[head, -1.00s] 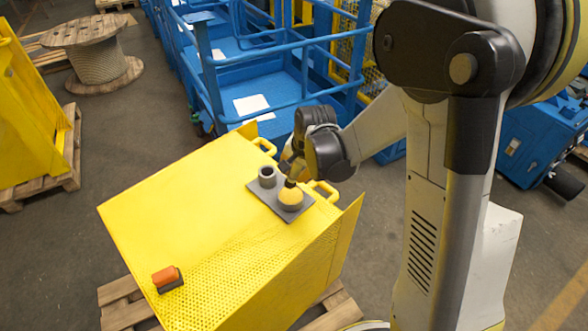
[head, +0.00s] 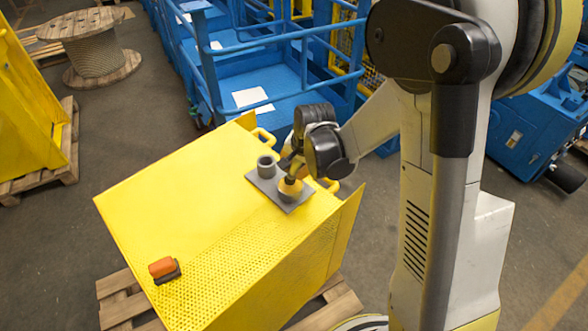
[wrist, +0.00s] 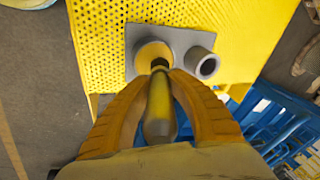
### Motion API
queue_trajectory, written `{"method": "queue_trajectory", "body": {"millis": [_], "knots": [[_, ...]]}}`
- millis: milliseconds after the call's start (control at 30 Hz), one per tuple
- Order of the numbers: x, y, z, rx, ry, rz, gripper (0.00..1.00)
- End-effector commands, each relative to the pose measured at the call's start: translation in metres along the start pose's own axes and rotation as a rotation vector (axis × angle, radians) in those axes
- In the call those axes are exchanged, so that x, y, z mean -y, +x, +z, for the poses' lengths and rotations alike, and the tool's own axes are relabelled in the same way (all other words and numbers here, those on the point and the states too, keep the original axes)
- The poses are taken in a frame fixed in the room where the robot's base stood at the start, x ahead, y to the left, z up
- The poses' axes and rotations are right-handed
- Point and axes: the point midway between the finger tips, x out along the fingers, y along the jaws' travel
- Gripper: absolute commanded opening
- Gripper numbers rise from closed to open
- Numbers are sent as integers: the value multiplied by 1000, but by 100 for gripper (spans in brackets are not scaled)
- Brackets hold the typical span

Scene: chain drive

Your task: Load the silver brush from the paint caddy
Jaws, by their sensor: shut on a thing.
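My gripper (head: 291,172) is over the paint caddy, a grey plate (head: 262,181) on the yellow machine cover. In the wrist view its two yellow fingers (wrist: 159,80) are closed around the silver brush's handle (wrist: 160,112). The brush points at the caddy's yellow round pot (wrist: 153,52), its dark lower end at or in the pot. I cannot tell how deep it sits. The pot also shows in the head view (head: 290,189), partly behind the gripper. Beside it on the plate stands an empty-looking grey tube (wrist: 201,64).
An orange block with a dark base (head: 164,269) lies on the perforated yellow cover (head: 150,205). Yellow handles (head: 265,136) stick up along the cover's far edge. Blue railings (head: 280,50) stand behind. Much of the cover's left side is clear.

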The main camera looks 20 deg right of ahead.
Motion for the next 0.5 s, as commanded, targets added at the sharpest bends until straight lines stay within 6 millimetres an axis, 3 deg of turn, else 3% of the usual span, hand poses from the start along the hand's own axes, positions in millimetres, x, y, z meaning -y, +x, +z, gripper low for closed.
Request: {"method": "queue_trajectory", "body": {"millis": [500], "knots": [[-2, 5, 1, 0, 0, 0, 0]]}}
